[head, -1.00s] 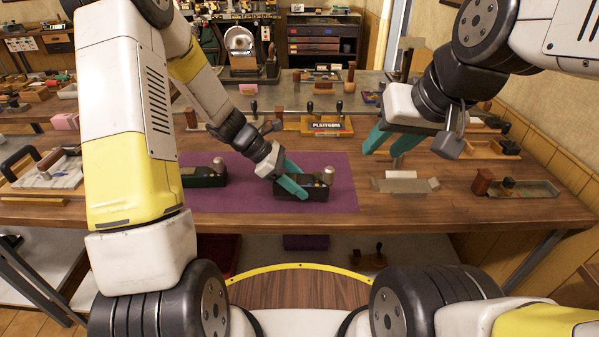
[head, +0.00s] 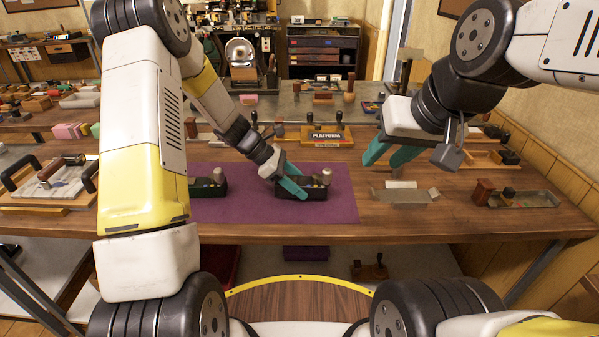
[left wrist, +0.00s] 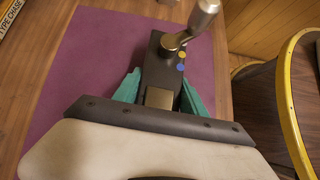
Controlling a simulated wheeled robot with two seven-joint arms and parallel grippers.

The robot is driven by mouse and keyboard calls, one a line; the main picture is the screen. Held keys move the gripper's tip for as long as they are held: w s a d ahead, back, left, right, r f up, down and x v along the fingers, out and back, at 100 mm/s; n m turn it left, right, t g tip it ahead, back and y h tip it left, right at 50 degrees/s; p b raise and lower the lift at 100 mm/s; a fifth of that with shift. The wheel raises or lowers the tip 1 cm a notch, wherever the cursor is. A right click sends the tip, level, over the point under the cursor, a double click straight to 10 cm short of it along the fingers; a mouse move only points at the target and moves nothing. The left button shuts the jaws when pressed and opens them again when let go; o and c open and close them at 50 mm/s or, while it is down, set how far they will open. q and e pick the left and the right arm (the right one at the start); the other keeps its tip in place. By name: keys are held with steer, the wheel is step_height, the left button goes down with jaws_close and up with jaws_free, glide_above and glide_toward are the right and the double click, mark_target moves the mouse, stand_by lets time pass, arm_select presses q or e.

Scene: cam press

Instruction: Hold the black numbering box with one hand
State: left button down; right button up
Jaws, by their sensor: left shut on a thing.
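The black numbering box (head: 314,190) sits on the purple mat (head: 262,212). It has a knob on top at its right end. In the left wrist view the box (left wrist: 158,72) shows a metal crank with a grey knob, a blue and an orange dot, and a brass plate. My left gripper (head: 292,182) is shut on the box, one teal finger along each long side; the fingers (left wrist: 160,92) also show in the left wrist view. My right gripper (head: 385,155) hangs over the table's right part, its teal fingers apart, with nothing between them.
A second black box (head: 208,186) stands on the mat's left, partly behind my left arm. A grey metal piece (head: 405,195) and a tray with a brown block (head: 520,198) lie to the right. The mat's front is clear.

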arm_select(q)
steer(key=shift+f, duration=0.15)
steer(key=shift+f, duration=0.35)
steer(key=shift+s+f, duration=0.1)
steer(key=shift+f, duration=0.25)
stand_by(0.3)
steer(key=c, duration=0.6)
jaws_free()
